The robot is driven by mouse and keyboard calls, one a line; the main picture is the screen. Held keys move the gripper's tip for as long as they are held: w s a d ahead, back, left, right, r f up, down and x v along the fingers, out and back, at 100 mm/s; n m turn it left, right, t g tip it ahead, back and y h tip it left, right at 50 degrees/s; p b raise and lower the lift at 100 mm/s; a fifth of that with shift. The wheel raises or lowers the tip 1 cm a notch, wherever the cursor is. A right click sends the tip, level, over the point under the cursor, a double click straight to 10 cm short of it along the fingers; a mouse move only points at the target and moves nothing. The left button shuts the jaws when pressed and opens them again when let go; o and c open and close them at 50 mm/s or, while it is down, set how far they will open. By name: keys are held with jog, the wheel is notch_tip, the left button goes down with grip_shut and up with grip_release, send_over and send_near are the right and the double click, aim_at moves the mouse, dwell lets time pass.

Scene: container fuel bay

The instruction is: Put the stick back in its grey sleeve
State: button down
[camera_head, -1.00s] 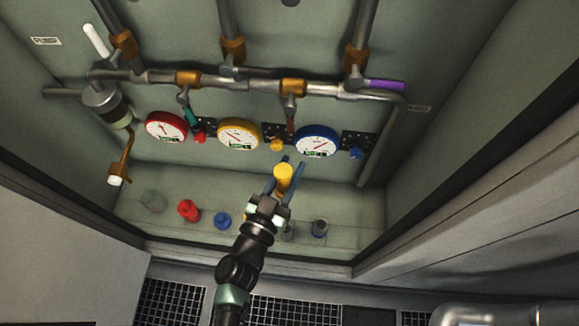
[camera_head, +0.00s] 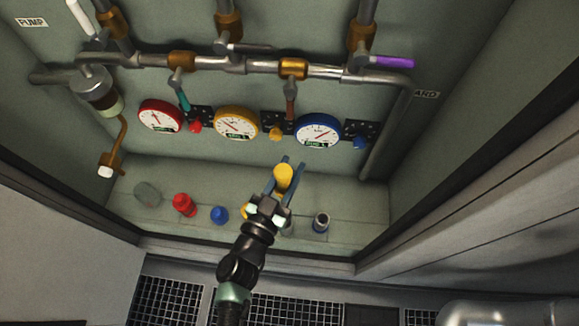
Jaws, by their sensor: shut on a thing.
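My gripper (camera_head: 284,180) is shut on a yellow-topped stick (camera_head: 283,175), with its blue fingers on either side of the yellow end. It holds the stick above the shelf and in front of the back wall. The lower part of the stick is hidden by the gripper. A short grey sleeve (camera_head: 321,223) with a dark open top stands on the shelf, to the right of and below the gripper in the picture. The stick is apart from this sleeve. Another small grey piece beside my wrist is partly hidden, and I cannot tell what it is.
On the shelf (camera_head: 355,220) stand a grey-green round piece (camera_head: 147,194), a red piece (camera_head: 183,204), a blue piece (camera_head: 219,215) and a partly hidden yellow piece. Red, yellow and blue gauges (camera_head: 317,131), pipes and coloured valve handles (camera_head: 394,62) line the back wall.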

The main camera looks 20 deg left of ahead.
notch_tip(320, 180, down, 25)
jog(key=b, duration=2.2)
jog(key=shift+f, duration=0.15)
dwell(0.4)
jog(key=shift+f+b, duration=0.45)
jog(key=shift+f, duration=0.1)
jog(key=c, duration=0.5)
grip_release()
jog(key=shift+r, duration=0.1)
jog(key=s+p, duration=0.1)
jog(key=s, duration=1.2)
jog(key=shift+a, duration=0.2)
